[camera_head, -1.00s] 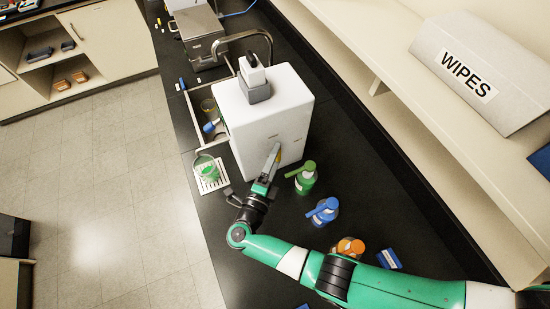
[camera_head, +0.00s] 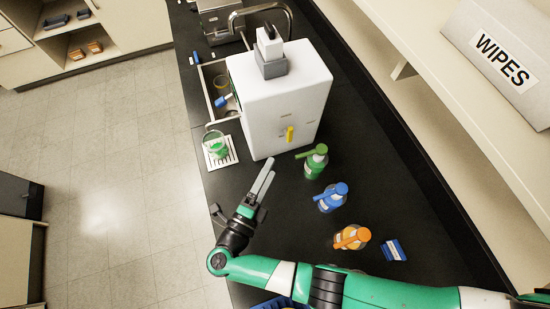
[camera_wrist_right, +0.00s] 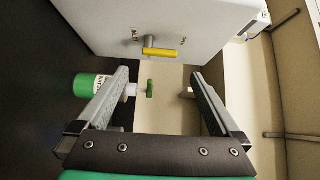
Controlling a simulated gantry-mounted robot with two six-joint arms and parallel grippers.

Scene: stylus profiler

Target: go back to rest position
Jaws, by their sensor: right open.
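My right gripper (camera_head: 264,178) is open and empty above the black bench, in front of the white machine (camera_head: 287,100). In the right wrist view its two fingers (camera_wrist_right: 163,95) stand wide apart with nothing between them at their tips. The machine's front carries a yellow handle (camera_head: 290,134), which also shows in the right wrist view (camera_wrist_right: 160,52), apart from the fingers. A green-topped bottle (camera_head: 315,163) stands to the right of the gripper; it shows beyond the left finger in the right wrist view (camera_wrist_right: 89,86). My left gripper is not in view.
A blue-topped bottle (camera_head: 331,197), an orange-topped bottle (camera_head: 351,237) and a blue box (camera_head: 394,250) stand near my right arm. A beaker with green contents (camera_head: 215,146) sits on a white rack (camera_head: 230,160). An open drawer (camera_head: 207,88) is left of the machine.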

